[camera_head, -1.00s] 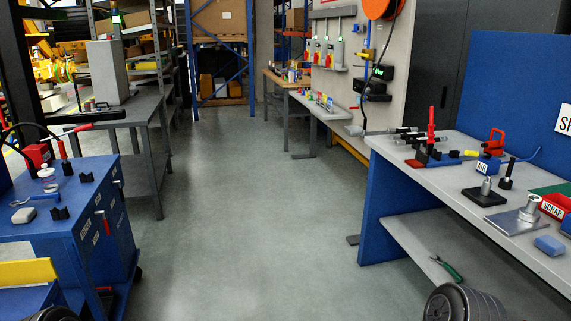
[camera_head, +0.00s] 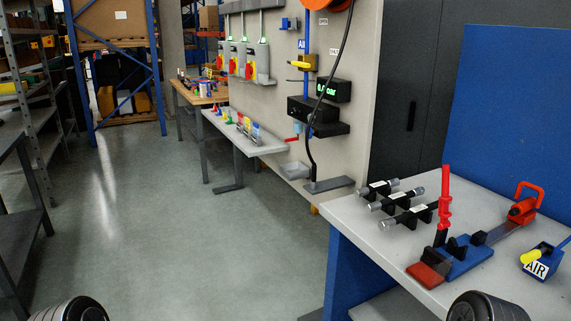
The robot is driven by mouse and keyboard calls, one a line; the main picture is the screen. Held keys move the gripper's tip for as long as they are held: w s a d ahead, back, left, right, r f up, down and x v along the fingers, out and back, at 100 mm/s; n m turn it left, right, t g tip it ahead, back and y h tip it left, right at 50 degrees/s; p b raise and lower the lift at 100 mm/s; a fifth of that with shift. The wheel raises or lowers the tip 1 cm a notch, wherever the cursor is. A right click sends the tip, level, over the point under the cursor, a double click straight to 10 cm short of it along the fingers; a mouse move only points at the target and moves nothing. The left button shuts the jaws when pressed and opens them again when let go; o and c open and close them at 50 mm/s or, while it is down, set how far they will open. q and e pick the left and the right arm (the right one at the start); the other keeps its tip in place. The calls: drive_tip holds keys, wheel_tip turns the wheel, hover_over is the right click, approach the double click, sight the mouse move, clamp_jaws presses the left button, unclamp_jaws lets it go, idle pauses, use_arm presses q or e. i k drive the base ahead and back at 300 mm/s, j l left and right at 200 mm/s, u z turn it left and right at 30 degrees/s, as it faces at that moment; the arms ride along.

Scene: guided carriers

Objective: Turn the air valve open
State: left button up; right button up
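A yellow valve lever (camera_head: 299,64) sits on a yellow-brown block on the wall. It lies about level, across a blue vertical pipe (camera_head: 306,83), just below a small blue "AIR" sign (camera_head: 302,43). A second piece marked AIR, a blue block (camera_head: 541,263) with a yellow-tipped lever (camera_head: 531,257), stands on the right bench. Neither of my grippers is in view; only dark rounded parts of my arms show at the bottom left and bottom right. Nothing of mine is near either lever.
The right bench (camera_head: 375,250) carries a red-handled clamp (camera_head: 443,210) and several cylinders on black stands. A narrow grey shelf (camera_head: 270,145) and a black box with green display (camera_head: 335,90) are on the wall. The floor (camera_head: 190,230) ahead is clear.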

sight(294, 63)
drive_tip(key=i+j+z, duration=0.15)
drive_tip(key=i, duration=0.65)
drive_tip(key=i+j+u, duration=0.25)
drive_tip(key=u, duration=0.25)
drive_tip(key=i+u, duration=0.5)
drive_tip(key=i+z, duration=0.4)
drive_tip(key=i+j+z, duration=0.25)
drive_tip(key=i+z, duration=0.15)
drive_tip(key=i, duration=0.15)
drive_tip(key=i+z, duration=0.35)
drive_tip(key=z, duration=0.15)
drive_tip(key=i+z, duration=0.35)
drive_tip(key=z, duration=0.15)
